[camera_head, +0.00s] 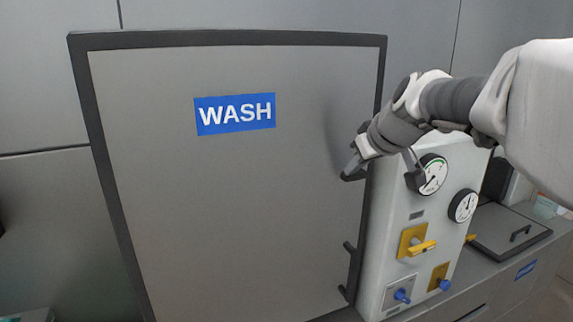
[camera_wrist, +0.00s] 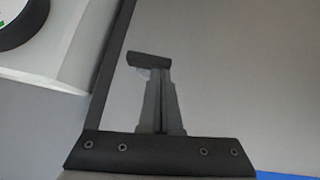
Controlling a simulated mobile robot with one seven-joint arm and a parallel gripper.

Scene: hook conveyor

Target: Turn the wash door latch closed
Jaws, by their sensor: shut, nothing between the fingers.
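The wash door (camera_head: 255,215) is a large grey panel in a dark frame with a blue WASH sign, and it looks shut. A short dark latch bar (camera_head: 354,177) lies about level across its right edge, pointing left over the panel. The latch bar also shows in the wrist view (camera_wrist: 149,60), beside the dark frame strip. My gripper (camera_head: 353,166) is shut and empty, its tips just above the latch in the head view. In the wrist view its grey fingers (camera_wrist: 160,105) reach to the bar. Whether they touch it cannot be told.
A dark upright handle (camera_head: 351,270) sits lower on the door's right edge. Right of the door stands a white panel with a gauge (camera_head: 433,174), another gauge (camera_head: 463,206), a yellow valve lever (camera_head: 420,247) and blue knobs. A lidded grey counter (camera_head: 508,232) is farther right.

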